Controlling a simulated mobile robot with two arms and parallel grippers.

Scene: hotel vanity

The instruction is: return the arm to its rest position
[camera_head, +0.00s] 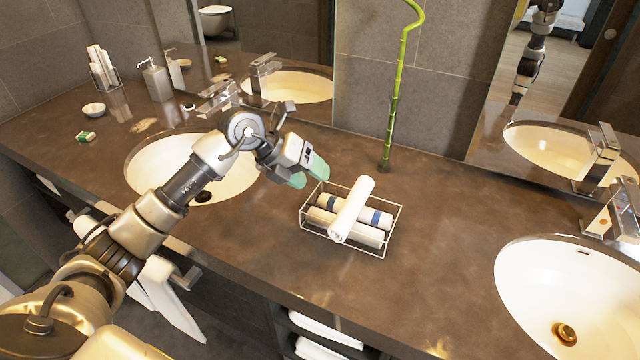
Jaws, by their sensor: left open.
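My left arm comes in from the lower left and reaches over the left sink. My left gripper (307,174) is open and empty, with its green-tipped fingers just above the counter, left of the wire basket. It appears apart from the basket. The wire basket (392,232) holds rolled white towels, and one white rolled towel (352,208) lies crosswise on top, tilted. My right gripper is not in view.
The dark stone counter (440,230) has the left sink (150,170), the right sink (540,275) and their faucets. A bamboo stalk (392,110) stands behind the basket. Mirrors line the wall.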

